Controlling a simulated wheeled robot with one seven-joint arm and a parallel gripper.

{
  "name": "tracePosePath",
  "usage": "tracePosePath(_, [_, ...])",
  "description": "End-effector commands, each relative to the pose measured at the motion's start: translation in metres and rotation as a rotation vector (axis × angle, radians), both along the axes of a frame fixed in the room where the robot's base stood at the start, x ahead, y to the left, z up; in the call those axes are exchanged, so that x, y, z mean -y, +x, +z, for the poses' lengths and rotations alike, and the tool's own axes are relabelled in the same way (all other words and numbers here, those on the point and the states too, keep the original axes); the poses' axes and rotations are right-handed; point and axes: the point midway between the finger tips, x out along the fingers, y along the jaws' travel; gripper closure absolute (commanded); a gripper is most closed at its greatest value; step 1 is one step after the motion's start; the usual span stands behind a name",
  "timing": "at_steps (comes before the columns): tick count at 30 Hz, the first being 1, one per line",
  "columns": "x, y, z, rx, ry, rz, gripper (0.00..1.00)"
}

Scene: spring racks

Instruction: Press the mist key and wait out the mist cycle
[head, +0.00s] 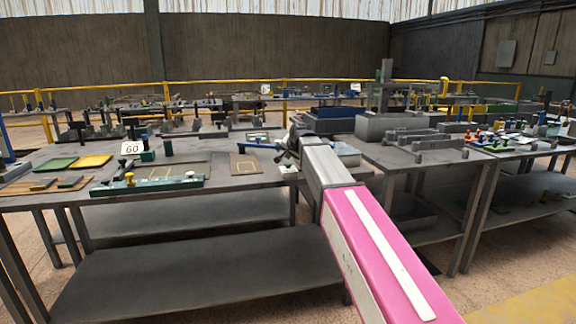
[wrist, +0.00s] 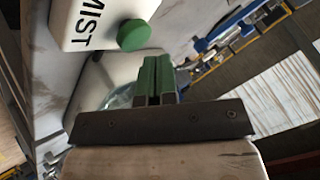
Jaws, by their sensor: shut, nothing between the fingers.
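A white box marked MIST (wrist: 88,22) is at the upper left of the wrist view. Its round green key (wrist: 134,35) stands out from the box's side. My gripper (wrist: 156,62) is shut and empty, its green fingers together. The fingertips show just below and to the right of the key, apart from it in the picture; the depth between them is hard to judge. In the head view my gripper (head: 284,160) is over the right part of the near table, by a small white block (head: 288,171) that seems to be the mist box. My arm hides part of this area.
The near table (head: 225,188) holds green and yellow trays (head: 92,161), a sign reading 60 (head: 131,148), a long green fixture (head: 148,185) and a brown board (head: 244,164). A blue-topped fixture (head: 258,144) lies left of my gripper. A grey machine (head: 385,125) stands behind on the right.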

Motion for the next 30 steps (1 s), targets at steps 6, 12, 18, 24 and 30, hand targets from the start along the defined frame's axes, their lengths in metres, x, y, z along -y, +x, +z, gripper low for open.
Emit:
tracePosePath(6, [0.0000,0.0000,0.0000,0.000,0.000,0.000,1.00])
tracePosePath(12, [0.0000,0.0000,0.0000,0.000,0.000,0.000,1.00])
tracePosePath(18, [0.0000,0.0001,-0.0001,0.000,0.000,0.000,1.00])
tracePosePath(24, [0.0001,-0.0002,-0.0048,-0.001,-0.001,0.000,1.00])
tracePosePath(30, [0.0000,0.0000,-0.0086,0.000,0.000,0.000,1.00])
